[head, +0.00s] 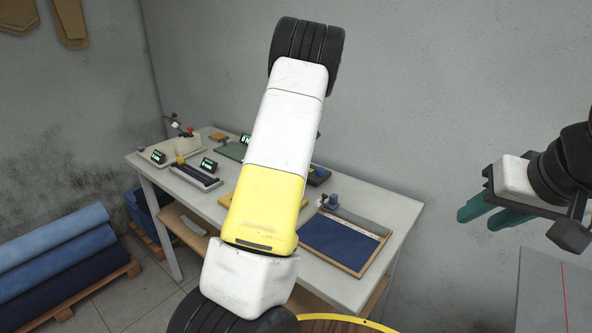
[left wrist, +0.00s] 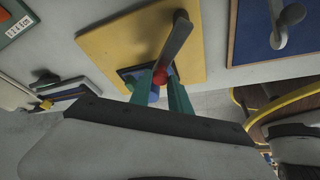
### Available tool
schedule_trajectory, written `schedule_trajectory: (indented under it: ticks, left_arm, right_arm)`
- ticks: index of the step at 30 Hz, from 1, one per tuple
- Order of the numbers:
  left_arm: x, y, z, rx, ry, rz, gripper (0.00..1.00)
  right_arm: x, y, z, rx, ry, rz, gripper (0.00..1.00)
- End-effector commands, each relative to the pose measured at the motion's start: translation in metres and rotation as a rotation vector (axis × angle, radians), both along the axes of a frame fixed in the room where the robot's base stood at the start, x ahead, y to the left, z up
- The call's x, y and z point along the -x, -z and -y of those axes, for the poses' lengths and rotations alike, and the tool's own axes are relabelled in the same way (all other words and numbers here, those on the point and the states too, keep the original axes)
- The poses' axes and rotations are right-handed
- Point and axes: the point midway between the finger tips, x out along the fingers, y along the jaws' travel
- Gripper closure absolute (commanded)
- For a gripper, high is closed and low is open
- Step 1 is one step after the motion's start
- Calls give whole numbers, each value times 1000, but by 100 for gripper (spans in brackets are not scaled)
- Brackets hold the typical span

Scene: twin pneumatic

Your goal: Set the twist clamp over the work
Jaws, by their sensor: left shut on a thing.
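In the left wrist view, the twist clamp has a long grey arm (left wrist: 176,45) with a rounded far end. It stands over a yellow board (left wrist: 110,48), with a dark base beside it. A red part (left wrist: 160,76) and a blue part (left wrist: 153,94) show at its near end. My left gripper (left wrist: 162,88) has its green fingers on either side of this near end, shut on the clamp. The contact is partly hidden. In the head view, my white and yellow arm hides most of the yellow board (head: 305,203). My right gripper (head: 485,216) is empty, its green fingers apart.
A blue panel (head: 338,243) in a wooden frame lies on the table's right; a similar grey arm (left wrist: 282,28) stands by it. Several small fixtures and displays fill the left of the white table (head: 400,215). Blue fabric rolls (head: 50,262) lie at left.

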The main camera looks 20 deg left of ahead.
Motion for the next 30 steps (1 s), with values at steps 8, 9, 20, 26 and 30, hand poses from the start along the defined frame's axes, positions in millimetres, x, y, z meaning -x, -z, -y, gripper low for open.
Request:
schedule_trajectory:
  ticks: [8, 9, 20, 26, 30]
  left_arm:
    - [5, 0, 4, 1, -113, 1, 100]
    - [6, 0, 4, 1, -121, 1, 100]
    - [7, 1, 6, 2, -147, 1, 100]
    - [7, 1, 6, 2, -146, 0, 100]
    - [7, 1, 5, 2, -146, 0, 56]
  right_arm:
    - [0, 0, 0, 0, 0, 0, 64]
    - [0, 0, 0, 0, 0, 0, 64]
    - [0, 0, 0, 0, 0, 0, 64]
    - [0, 0, 0, 0, 0, 0, 64]
    - [0, 0, 0, 0, 0, 0, 64]
